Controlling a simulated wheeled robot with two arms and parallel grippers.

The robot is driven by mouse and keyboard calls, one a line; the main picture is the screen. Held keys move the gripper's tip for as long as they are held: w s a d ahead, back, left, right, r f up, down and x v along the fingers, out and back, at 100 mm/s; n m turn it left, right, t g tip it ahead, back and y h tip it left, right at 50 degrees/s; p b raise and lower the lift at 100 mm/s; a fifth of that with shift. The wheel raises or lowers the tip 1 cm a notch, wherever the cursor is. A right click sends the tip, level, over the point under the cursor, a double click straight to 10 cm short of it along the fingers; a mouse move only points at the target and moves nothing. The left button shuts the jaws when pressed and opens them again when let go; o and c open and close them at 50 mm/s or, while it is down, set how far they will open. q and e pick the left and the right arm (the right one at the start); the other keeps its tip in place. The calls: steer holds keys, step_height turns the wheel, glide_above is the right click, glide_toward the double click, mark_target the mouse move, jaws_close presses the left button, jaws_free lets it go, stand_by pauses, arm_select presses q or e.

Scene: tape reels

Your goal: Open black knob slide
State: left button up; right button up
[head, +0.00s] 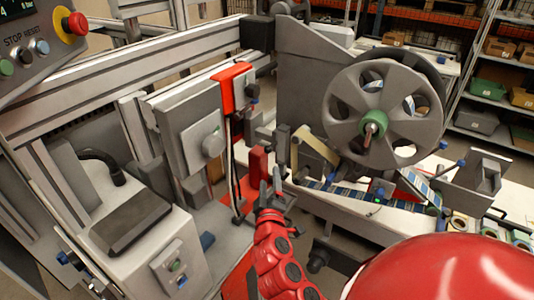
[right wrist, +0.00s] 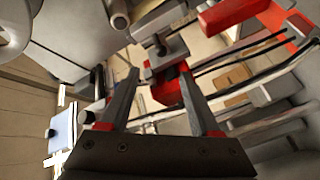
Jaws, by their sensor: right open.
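My right gripper (head: 270,184) points up in front of the labelling machine, close to a red upright block (head: 257,165). Its jaws are open, and the right wrist view shows the two fingers apart (right wrist: 158,78). A grey and red slide piece (right wrist: 168,72) shows between and beyond the fingers; I cannot tell whether they touch it. A small dark knob (head: 252,92) sits on the red bracket (head: 234,88) higher up. I cannot tell for sure which part is the black knob slide. My left gripper is not in view.
A large grey tape reel (head: 345,105) stands right of my gripper, above a strip of labels (head: 350,194). A control panel (head: 35,50) with a red button is top left. Shelves (head: 500,60) stand behind.

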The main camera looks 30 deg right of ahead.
mark_target(269, 152)
steer(key=p+x, duration=0.4)
steer(key=x, duration=0.9)
steer(key=shift+w+d, duration=0.15)
steer(key=shift+w, duration=0.1)
steer(key=shift+w+d+p, duration=0.2)
steer(key=shift+w+p, duration=0.15)
steer(key=shift+w, duration=0.15)
steer(key=shift+c, duration=0.3)
jaws_close()
